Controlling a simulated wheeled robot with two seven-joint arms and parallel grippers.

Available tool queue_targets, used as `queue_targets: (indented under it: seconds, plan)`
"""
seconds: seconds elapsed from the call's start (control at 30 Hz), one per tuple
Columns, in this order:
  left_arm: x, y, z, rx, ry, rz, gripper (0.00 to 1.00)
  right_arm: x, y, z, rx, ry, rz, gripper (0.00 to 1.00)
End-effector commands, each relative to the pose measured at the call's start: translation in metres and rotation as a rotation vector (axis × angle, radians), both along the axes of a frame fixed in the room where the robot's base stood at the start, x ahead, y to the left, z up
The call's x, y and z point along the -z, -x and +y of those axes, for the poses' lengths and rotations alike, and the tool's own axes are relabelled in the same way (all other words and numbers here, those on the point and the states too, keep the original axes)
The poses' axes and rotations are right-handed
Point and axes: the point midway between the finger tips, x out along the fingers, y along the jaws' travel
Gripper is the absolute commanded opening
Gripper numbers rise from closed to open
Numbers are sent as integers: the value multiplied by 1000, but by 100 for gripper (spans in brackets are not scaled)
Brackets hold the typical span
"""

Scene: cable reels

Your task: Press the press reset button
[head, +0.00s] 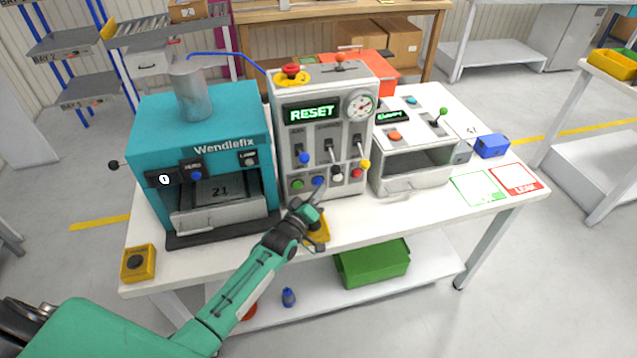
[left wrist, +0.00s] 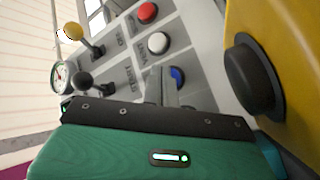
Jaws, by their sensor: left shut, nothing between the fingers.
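A grey control box (head: 325,130) stands on the table with a lit green display (head: 311,112) reading RESET. Along its lower front are a green button (head: 297,184), a blue button (head: 318,181), a white button (head: 338,177) and a red button (head: 357,173). My right gripper is not in view.
A yellow box with a black button (left wrist: 250,75) sits right by my left gripper. Levers stick out of the panel, one with a yellow knob (left wrist: 72,31). The teal Wendlefix press (head: 200,130) stands left, a grey tester (head: 410,150) right. Another yellow button box (head: 138,264) is front left.

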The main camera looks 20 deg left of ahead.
Motion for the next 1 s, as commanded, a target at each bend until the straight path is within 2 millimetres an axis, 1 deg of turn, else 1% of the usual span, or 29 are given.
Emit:
queue_targets:
  seconds: [0.13, 1.0]
  plan:
    - [0, -5, 3, 0, -1, 0, 0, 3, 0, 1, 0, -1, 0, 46]
    - [0, -9, 7, 0, -1, 0, 0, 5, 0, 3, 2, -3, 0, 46]
